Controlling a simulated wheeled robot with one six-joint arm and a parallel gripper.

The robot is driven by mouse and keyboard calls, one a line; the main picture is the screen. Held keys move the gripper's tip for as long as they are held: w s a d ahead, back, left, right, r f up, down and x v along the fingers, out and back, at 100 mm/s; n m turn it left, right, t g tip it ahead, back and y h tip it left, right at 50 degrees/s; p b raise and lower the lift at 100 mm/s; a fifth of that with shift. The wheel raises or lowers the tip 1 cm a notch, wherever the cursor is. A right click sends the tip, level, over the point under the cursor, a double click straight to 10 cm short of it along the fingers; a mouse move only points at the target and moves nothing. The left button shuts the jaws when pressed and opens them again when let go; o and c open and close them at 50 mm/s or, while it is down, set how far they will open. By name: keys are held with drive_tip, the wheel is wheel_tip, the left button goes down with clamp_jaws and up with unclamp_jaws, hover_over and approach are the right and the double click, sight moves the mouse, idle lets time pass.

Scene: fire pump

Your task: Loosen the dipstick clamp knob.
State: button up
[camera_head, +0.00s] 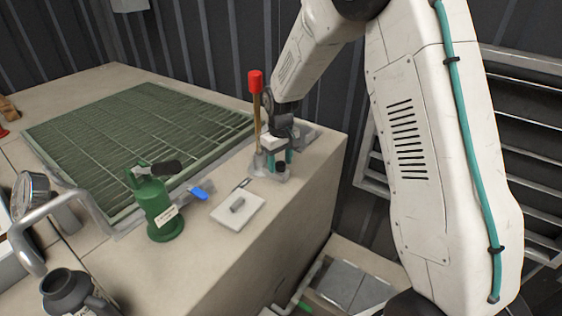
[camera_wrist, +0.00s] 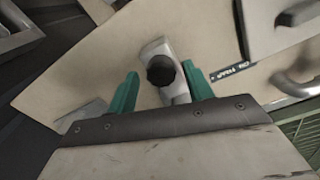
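The dipstick (camera_head: 256,115) stands upright with a red cap in the head view. It rises from a grey metal clamp (camera_head: 259,162) near the right end of the beige top. The black clamp knob (camera_head: 281,168) sits at the clamp's right side. In the wrist view the round black knob (camera_wrist: 160,71) lies between the two teal fingers. My gripper (camera_head: 279,157) is at the clamp, also seen in the wrist view (camera_wrist: 160,76). Its fingers are open, one each side of the knob, with visible gaps. The wrist view does not clearly show the dipstick rod.
A green can (camera_head: 160,205) and a white plate (camera_head: 238,211) stand left of the clamp. A green grating (camera_head: 130,140) covers much of the top. The top's right edge is close to my gripper.

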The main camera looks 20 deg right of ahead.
sight(281, 164)
wheel_tip(281, 164, up, 8)
drive_tip(key=shift+f, duration=0.1)
idle(0.4)
idle(0.4)
drive_tip(key=shift+s+f, duration=0.15)
drive_tip(key=shift+s, duration=0.25)
drive_tip(key=s+d+r+m, duration=0.1)
drive_tip(key=s+r, duration=0.4)
drive_tip(key=s, duration=0.7)
drive_tip(key=s+d+r+m+t, duration=0.1)
drive_tip(key=s+r, duration=0.4)
drive_tip(key=s, duration=0.8)
drive_tip(key=s+d+r+m, duration=0.1)
drive_tip(key=s+r, duration=0.4)
drive_tip(key=s, duration=0.7)
drive_tip(key=shift+s+m, duration=0.3)
drive_tip(key=shift+m, duration=0.2)
drive_tip(key=shift+o, duration=0.6)
drive_tip(key=shift+r, duration=0.1)
